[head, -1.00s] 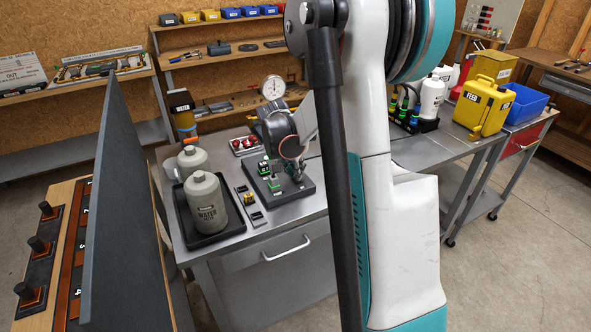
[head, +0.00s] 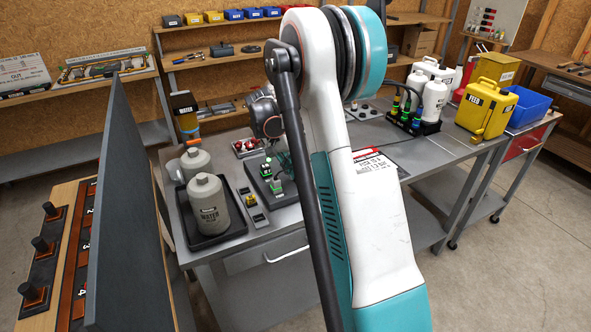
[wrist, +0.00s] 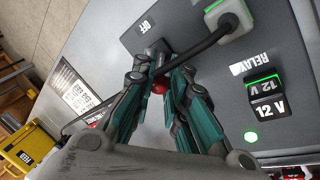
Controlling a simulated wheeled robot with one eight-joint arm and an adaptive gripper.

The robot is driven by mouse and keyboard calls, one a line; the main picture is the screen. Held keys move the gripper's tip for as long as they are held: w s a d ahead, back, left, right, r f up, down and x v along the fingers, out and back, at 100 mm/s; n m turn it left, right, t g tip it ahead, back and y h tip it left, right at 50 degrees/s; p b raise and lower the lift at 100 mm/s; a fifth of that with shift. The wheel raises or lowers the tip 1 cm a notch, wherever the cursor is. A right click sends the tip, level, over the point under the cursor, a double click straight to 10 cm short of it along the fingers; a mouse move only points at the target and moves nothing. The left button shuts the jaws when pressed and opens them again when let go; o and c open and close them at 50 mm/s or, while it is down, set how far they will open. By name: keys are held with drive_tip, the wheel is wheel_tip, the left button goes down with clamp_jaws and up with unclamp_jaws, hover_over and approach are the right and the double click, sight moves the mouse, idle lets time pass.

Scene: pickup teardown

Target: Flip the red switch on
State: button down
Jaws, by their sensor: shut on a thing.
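The red switch (wrist: 159,87) shows as a small red knob between my fingers in the wrist view. My gripper (wrist: 162,75), with teal and grey fingers, is shut on it. An OFF label (wrist: 146,25) is on the grey panel (wrist: 222,75) beyond the fingertips. The switch's lever and base are mostly hidden by my fingers and a black cable, so its exact position cannot be told. In the head view the panel (head: 262,187) lies on the metal bench, and my arm hides the switch and most of the gripper.
A black cable with a grey plug (wrist: 232,20) crosses close to my fingers. WATER bottles stand in a black tray (head: 215,238) at left; a yellow FEED can (head: 486,110) stands at right.

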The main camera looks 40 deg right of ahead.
drive_tip(key=c, duration=1.6)
unclamp_jaws()
drive_tip(key=v, duration=1.2)
drive_tip(key=shift+a, duration=0.1)
